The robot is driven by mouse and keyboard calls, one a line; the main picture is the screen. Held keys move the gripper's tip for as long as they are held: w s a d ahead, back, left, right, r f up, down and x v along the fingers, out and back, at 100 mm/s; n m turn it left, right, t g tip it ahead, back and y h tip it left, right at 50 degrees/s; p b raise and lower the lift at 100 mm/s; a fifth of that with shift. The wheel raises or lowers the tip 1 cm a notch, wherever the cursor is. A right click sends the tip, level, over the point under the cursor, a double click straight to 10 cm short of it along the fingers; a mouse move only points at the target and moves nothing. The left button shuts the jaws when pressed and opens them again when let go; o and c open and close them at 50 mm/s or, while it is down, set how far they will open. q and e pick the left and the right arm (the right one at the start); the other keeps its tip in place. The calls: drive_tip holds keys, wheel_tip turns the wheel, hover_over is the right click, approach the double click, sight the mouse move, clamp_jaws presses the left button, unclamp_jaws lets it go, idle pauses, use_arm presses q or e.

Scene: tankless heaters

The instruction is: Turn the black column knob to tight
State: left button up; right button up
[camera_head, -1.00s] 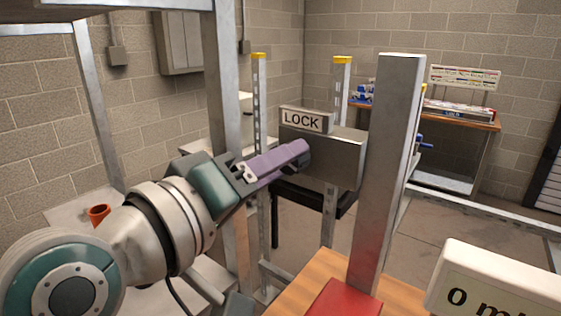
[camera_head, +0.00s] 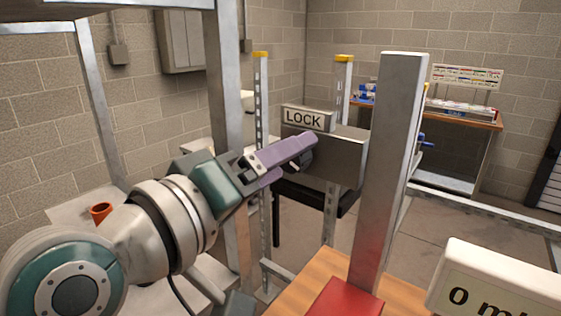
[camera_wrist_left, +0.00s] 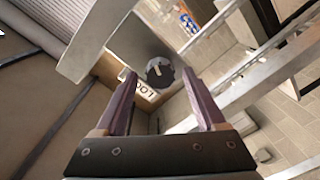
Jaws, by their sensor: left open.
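The black column knob (camera_wrist_left: 160,73) is round with a pale pointer line. It is on the grey metal box (camera_wrist_left: 140,45) and shows between my left fingertips in the left wrist view. In the head view my left gripper (camera_head: 296,158) has purple fingers at the left side of the metal box (camera_head: 335,160). The fingers are open, apparently one to each side of the knob; I cannot tell if they touch it. The knob is mostly hidden by the fingers in the head view. My right gripper is not in view.
A steel column (camera_head: 388,170) stands right of the box, rising from a red base (camera_head: 343,298) on a wooden top. A white display (camera_head: 495,285) is at lower right. Posts with yellow caps (camera_head: 344,59) stand behind. A workbench (camera_head: 460,118) is against the back wall.

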use_arm(q)
drive_tip(key=b+v, duration=0.1)
drive_tip(key=v, duration=0.9)
drive_tip(key=s+a+f+m+g+y, duration=0.5)
drive_tip(key=s+f, duration=0.3)
drive_tip(key=f, duration=0.4)
drive_tip(key=s+a+f+g+y, duration=0.2)
drive_tip(key=s+a+g+y, duration=0.15)
drive_tip(key=s, duration=0.25)
drive_tip(key=s+a+f+g+y, duration=0.2)
drive_tip(key=s+a+g, duration=0.1)
drive_tip(key=s+a, duration=0.15)
wheel_tip(320, 180, up, 28)
drive_tip(key=p, duration=2.7)
drive_tip(key=shift+d+f+t+h, duration=0.2)
drive_tip(key=shift+d+t+h, duration=0.15)
drive_tip(key=shift+d, duration=0.15)
